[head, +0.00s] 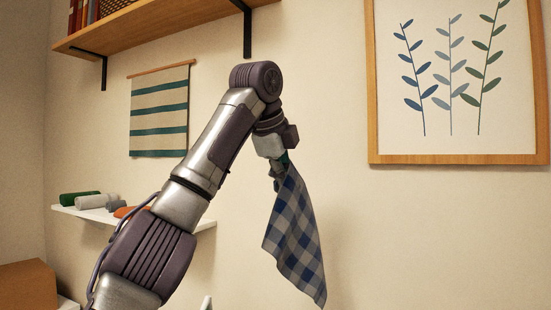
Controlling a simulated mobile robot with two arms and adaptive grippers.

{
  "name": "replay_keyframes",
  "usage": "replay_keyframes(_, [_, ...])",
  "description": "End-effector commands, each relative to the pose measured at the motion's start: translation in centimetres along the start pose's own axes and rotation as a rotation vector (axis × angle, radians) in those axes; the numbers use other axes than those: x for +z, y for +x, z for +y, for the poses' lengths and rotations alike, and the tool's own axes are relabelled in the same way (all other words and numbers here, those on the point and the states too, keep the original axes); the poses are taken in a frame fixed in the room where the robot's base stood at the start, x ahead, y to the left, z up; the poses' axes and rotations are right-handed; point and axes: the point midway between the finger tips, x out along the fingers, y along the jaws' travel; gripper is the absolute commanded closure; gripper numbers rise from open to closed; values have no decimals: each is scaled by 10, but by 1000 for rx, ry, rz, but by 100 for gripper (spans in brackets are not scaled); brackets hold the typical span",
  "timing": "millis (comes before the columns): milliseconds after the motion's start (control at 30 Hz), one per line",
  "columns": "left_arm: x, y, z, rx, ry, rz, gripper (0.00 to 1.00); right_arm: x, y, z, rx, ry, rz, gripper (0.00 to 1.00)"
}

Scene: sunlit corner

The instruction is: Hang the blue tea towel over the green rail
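The blue tea towel (295,235) is a blue, white and grey checked cloth. It hangs down from my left gripper (280,168), in front of the bare wall near the middle of the head view. The gripper points down and is shut on the towel's upper end, where the cloth is bunched. A small patch of green shows at the fingers; I cannot tell what it belongs to. I see no green rail that I can make out in this view. My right gripper is not in view.
A wooden shelf (150,22) on black brackets is at the upper left. A striped hanging (160,112) is behind my arm. A white shelf (135,217) holds rolled cloths (92,201). A framed leaf print (455,158) hangs at the right. The wall below it is clear.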

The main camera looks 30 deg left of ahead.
Motion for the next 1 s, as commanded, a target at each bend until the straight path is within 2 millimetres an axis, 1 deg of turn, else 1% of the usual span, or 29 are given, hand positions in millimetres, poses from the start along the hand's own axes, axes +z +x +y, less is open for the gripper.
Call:
replay_keyframes(33, [0, 0, -11, 4, 0, 1, 100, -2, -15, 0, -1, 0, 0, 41])
replay_keyframes(233, [0, 17, -37, 3, -1, 0, 100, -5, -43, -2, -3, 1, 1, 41])
replay_keyframes(400, [0, 32, -59, 4, 0, -1, 100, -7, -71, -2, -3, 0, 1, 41])
replay_keyframes(633, [0, 48, -81, 3, 0, -1, 100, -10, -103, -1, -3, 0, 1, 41])
replay_keyframes(667, [0, 53, -81, 3, 1, -1, 100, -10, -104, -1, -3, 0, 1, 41])
replay_keyframes(700, [2, 63, -73, 2, 0, -1, 100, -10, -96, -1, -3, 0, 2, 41])
replay_keyframes(1000, [1, 100, -46, 1, 3, -2, 100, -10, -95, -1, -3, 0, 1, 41])
